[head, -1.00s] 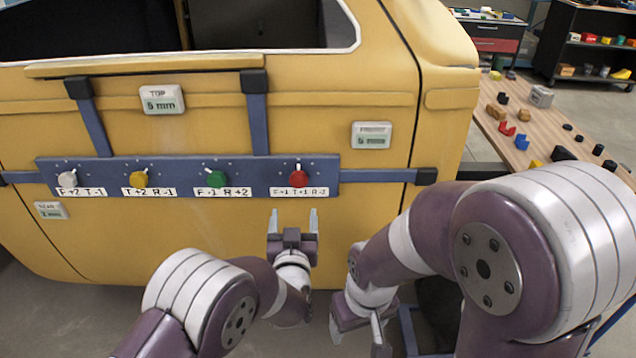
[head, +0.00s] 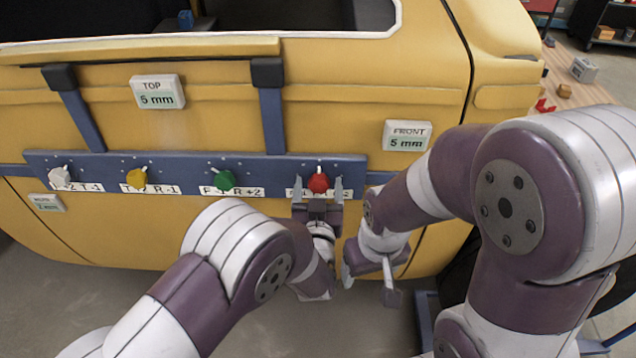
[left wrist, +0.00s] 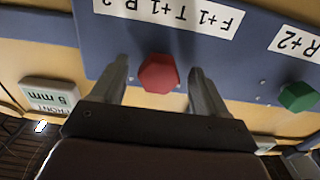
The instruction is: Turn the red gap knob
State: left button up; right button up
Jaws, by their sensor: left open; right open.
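The red gap knob (head: 318,182) is on the right part of the blue bar (head: 270,168) across the yellow shell, with its white pointer up. In the left wrist view the red knob (left wrist: 158,74) sits between the two fingers of my left gripper (left wrist: 160,85), with a gap on each side. My left gripper (head: 317,192) is open, just below and around the knob in the head view, partly covering its label. My right gripper (head: 368,285) is open and empty, low in front of the shell, to the right of the left one.
White (head: 60,175), yellow (head: 136,178) and green (head: 224,181) knobs sit leftward on the bar. Displays on the shell read TOP 5 mm (head: 157,92) and FRONT 5 mm (head: 408,136); a third display (head: 46,203) is at lower left. A wooden table (head: 585,70) stands at right.

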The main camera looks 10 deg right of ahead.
pick_arm(q)
jog(key=shift+s, duration=0.1)
jog(key=shift+c, duration=0.6)
jog(key=c, duration=0.9)
jog(key=shift+c, duration=0.2)
jog(key=shift+f+n+b, duration=0.2)
jog(key=shift+n+b, duration=0.6)
jog(key=shift+b, duration=0.1)
jog(key=n+b, duration=0.5)
jog(key=b, duration=0.1)
jog(key=shift+n, duration=0.4)
jog(key=shift+r+n+b, duration=0.15)
jog(key=shift+n+b, duration=0.4)
jog(key=shift+n, duration=0.15)
